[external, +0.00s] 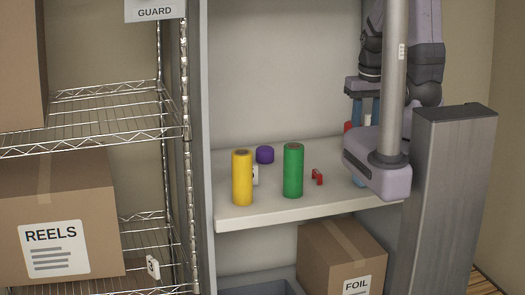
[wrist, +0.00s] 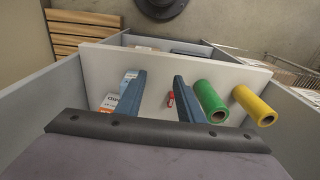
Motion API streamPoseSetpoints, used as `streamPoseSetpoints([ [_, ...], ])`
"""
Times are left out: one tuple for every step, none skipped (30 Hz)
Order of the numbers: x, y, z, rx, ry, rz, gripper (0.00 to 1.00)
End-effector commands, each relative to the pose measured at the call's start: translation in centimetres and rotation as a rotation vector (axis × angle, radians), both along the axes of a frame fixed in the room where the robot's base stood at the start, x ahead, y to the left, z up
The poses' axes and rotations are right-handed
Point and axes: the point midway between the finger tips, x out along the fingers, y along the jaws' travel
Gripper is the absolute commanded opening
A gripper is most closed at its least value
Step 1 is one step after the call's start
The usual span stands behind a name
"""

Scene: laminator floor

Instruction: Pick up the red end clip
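The red end clip (external: 317,177) is a small red piece on the white shelf, just right of the green roll. In the wrist view the red end clip (wrist: 170,99) shows in the gap between my fingers, closer to the right finger. My gripper (wrist: 160,95) is open, its two blue fingers apart with nothing held. In the external view my gripper (external: 364,112) is to the right of the clip and higher in the picture, partly hidden behind my own arm.
A green roll (external: 293,170) and a yellow roll (external: 242,177) stand on the shelf (external: 275,216). A purple roll (external: 265,155) lies behind them. Partly hidden items, with a printed label (wrist: 110,102), are at the shelf's other end. Cabinet walls close in the sides.

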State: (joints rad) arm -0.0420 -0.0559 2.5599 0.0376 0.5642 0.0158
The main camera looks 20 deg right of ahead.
Motion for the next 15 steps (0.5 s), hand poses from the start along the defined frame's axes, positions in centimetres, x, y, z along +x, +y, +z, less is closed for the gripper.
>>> streamPoseSetpoints([
  [0.8, 0.7, -1.4, 0.009, -0.021, -0.002, 0.34],
  [1.4, 1.1, -2.1, 0.015, -0.041, -0.006, 0.34],
  [2.3, 1.8, -3.0, 0.024, -0.07, -0.014, 0.34],
  [3.1, 2.2, -3.8, 0.03, -0.095, -0.02, 0.34],
  [3.7, 2.8, -4.6, 0.035, -0.119, -0.026, 0.34],
  [4.7, 3.4, -5.7, 0.042, -0.153, -0.037, 0.34],
  [5.4, 3.8, -6.5, 0.048, -0.18, -0.047, 0.34],
  [6.0, 4.3, -7.2, 0.051, -0.208, -0.054, 0.34],
  [6.8, 4.8, -8.3, 0.055, -0.244, -0.067, 0.34],
  [7.4, 5.1, -9.0, 0.056, -0.272, -0.074, 0.34],
  [8.0, 5.4, -9.7, 0.058, -0.3, -0.086, 0.34],
  [8.7, 5.8, -10.6, 0.058, -0.339, -0.096, 0.34],
  [9.2, 6.1, -11.2, 0.057, -0.368, -0.104, 0.34],
  [9.7, 6.3, -11.8, 0.055, -0.398, -0.112, 0.34],
  [10.2, 6.5, -12.6, 0.052, -0.435, -0.121, 0.34],
])
